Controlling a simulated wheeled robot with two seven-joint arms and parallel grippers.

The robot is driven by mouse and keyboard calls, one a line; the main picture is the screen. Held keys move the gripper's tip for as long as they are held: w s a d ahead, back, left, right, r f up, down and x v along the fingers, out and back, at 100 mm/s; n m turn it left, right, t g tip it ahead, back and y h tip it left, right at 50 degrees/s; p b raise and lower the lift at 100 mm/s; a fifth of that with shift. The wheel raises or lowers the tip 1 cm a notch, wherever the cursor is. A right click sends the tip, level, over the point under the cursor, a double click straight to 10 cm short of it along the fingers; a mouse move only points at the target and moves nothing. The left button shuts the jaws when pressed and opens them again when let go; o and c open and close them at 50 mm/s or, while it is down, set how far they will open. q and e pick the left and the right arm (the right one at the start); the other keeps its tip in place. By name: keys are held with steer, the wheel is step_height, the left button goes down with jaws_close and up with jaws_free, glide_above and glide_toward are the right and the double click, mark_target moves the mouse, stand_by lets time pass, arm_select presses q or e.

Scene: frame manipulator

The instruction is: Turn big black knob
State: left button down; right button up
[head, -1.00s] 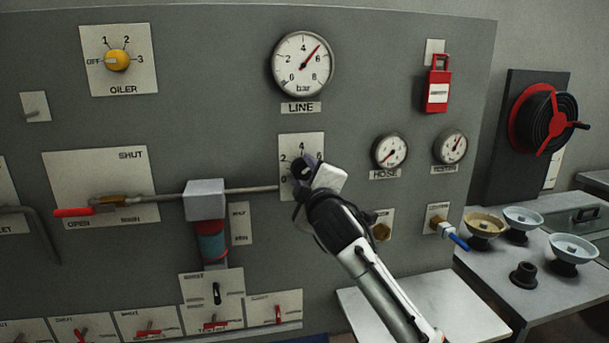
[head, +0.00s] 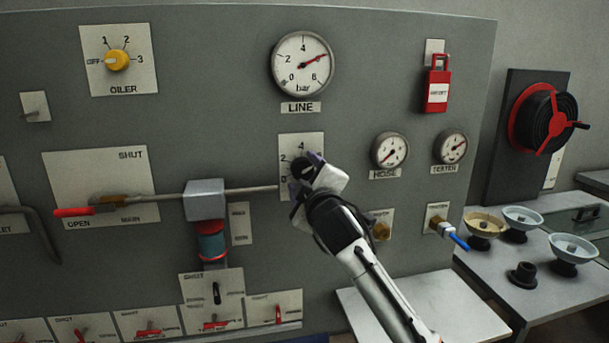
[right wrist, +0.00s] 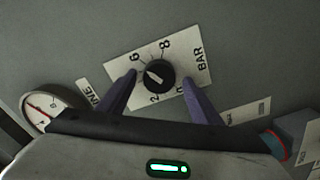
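The big black knob (right wrist: 160,75) sits on a white plate (right wrist: 192,62) marked with numbers and BAR. In the right wrist view its white pointer mark faces left, between the 2 and the 6. My right gripper (right wrist: 160,82) has one purple finger on each side of the knob, with a visible gap on both sides. In the head view my right gripper (head: 312,178) covers much of the knob (head: 306,168). The LINE gauge (head: 302,65) above has its red needle between 4 and 6. My left gripper is not in view.
A horizontal rod with a red-ended lever (head: 75,212) runs left of the knob plate. Small gauges (head: 390,151) and brass fittings (head: 381,231) are to the right. A pale shelf (head: 450,305) lies below my right arm; bowls (head: 522,218) stand farther right.

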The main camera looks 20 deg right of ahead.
steer(key=s+a+b, duration=0.1)
steer(key=s, duration=0.9)
steer(key=shift+s+a, duration=0.1)
stand_by(0.3)
